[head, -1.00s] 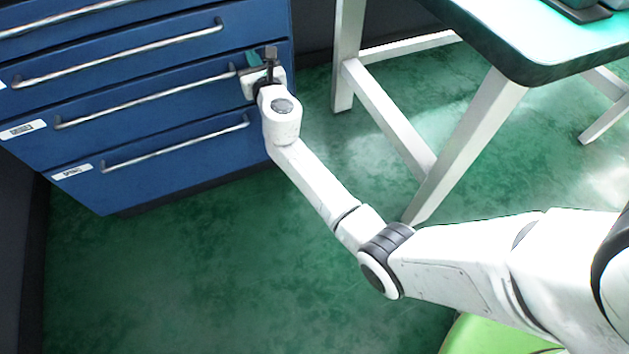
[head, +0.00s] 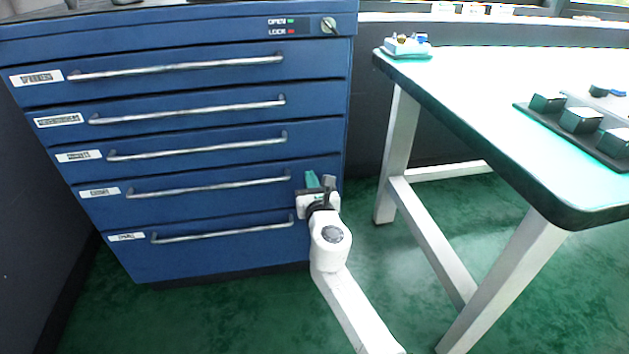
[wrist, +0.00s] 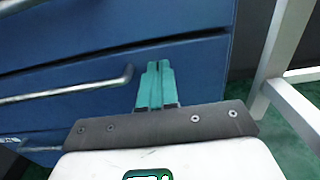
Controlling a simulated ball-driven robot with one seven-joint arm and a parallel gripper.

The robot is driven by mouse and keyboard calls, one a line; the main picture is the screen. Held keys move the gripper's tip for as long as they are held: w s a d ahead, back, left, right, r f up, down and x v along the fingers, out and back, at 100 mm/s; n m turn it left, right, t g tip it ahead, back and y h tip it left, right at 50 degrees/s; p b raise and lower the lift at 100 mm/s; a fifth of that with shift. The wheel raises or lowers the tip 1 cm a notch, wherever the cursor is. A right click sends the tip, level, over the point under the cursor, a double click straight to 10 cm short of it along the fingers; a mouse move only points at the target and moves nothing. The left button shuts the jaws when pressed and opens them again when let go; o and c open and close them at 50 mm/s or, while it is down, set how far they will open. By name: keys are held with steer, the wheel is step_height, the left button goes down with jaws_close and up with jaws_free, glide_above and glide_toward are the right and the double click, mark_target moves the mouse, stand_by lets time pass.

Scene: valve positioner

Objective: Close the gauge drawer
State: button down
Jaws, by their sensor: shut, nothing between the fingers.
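A blue cabinet holds several stacked drawers with long silver bar handles and small white labels. The label print is too blurred to tell which is the gauge drawer. In the head view no drawer clearly stands out from the front. My gripper (head: 313,180) is shut and empty, its teal fingers pressed together. It is at the cabinet's right side, just right of the handle end of the fourth drawer from the top (head: 220,200). In the wrist view the fingers (wrist: 157,72) point at a blue drawer front (wrist: 195,65), right of a handle's end (wrist: 125,75). Contact cannot be told.
A teal-topped table (head: 470,100) with white legs stands to the right, holding a dark tray of blocks (head: 580,122) and a small device (head: 407,46). A key lock (head: 328,25) with OPEN and LOCK marks is at the cabinet top. Green floor lies in front.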

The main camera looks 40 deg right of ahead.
steer(key=p+v, duration=0.2)
steer(key=v, duration=0.7)
steer(key=shift+f, duration=0.1)
steer(key=s+d+f+m+g, duration=0.2)
steer(key=s+f+m+g, duration=0.2)
steer(key=s+m, duration=0.5)
steer(key=s+d+f+m+g, duration=0.2)
steer(key=s+f+m+g, duration=0.2)
steer(key=s+m, duration=0.5)
steer(key=s+a+f+m+g+y, duration=0.3)
steer(key=s+a+m+y, duration=0.1)
steer(key=s+a+m, duration=0.25)
steer(key=s+a+f+m+g+y, duration=0.3)
steer(key=s+a+f+m+y, duration=0.1)
steer(key=s+a+m, duration=0.3)
step_height(320, 180, up, 34)
steer(key=s+n+p, duration=0.1)
steer(key=p, duration=3.2)
steer(key=shift+a+g+y, duration=0.2)
steer(key=shift+g+y, duration=0.1)
steer(key=shift+y, duration=0.1)
